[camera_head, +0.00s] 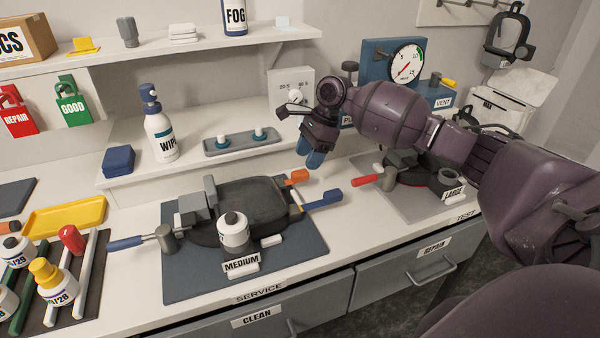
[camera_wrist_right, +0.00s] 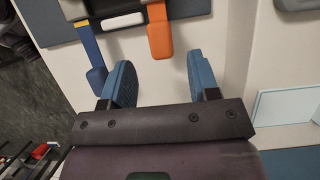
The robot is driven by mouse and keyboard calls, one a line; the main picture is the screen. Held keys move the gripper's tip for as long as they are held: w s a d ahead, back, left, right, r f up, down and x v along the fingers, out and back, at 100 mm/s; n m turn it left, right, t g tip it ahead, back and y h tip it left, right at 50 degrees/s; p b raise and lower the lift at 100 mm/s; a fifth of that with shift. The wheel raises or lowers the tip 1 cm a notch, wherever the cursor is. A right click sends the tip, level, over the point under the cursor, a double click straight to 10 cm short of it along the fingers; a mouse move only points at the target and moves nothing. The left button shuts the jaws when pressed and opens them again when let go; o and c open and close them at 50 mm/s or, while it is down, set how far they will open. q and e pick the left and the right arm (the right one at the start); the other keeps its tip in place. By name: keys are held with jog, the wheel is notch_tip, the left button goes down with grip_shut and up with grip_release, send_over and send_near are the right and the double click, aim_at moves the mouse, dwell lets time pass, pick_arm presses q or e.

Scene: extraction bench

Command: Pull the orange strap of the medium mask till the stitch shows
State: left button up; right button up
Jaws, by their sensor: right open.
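The medium mask (camera_head: 255,203) lies on a dark mat (camera_head: 190,285) in the head view, behind its MEDIUM label. Its orange strap (camera_head: 297,177) sticks out at the back right; a blue strap (camera_head: 322,199) sticks out below it. My right gripper (camera_head: 311,153) is open and empty, just above and behind the orange strap's end. In the right wrist view, the orange strap (camera_wrist_right: 159,35) points toward the gap between the open blue fingers (camera_wrist_right: 163,80), its end short of them. The blue strap (camera_wrist_right: 90,52) lies outside the left finger. No stitch can be made out. My left gripper is not in view.
The large mask (camera_head: 425,172) with a red-ended strap (camera_head: 366,180) stands at right. A grey tray (camera_head: 240,145) and a WIPE bottle (camera_head: 158,130) are on the raised shelf behind. Bare white bench (camera_head: 345,215) separates the two mats.

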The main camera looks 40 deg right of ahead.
aim_at(301, 171)
jog(key=shift+b+x, duration=0.35)
jog(key=shift+x, duration=2.25)
grip_shut()
